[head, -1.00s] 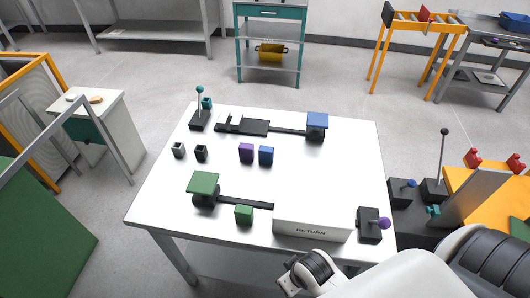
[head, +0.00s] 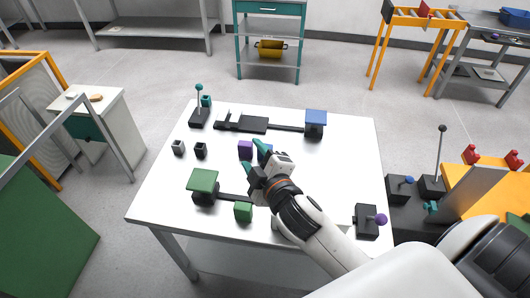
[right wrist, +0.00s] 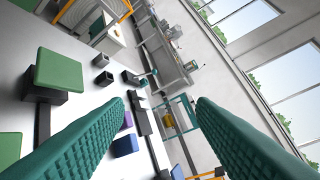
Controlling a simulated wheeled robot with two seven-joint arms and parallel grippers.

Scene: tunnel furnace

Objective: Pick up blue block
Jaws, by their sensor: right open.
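The blue block (head: 266,148) stands on the white table, just right of a purple block (head: 245,149). In the head view my right gripper partly hides it. My right gripper (head: 252,156) is open, its teal fingers over the table close to both blocks. My left gripper is not in view.
The table's right side is fairly clear.

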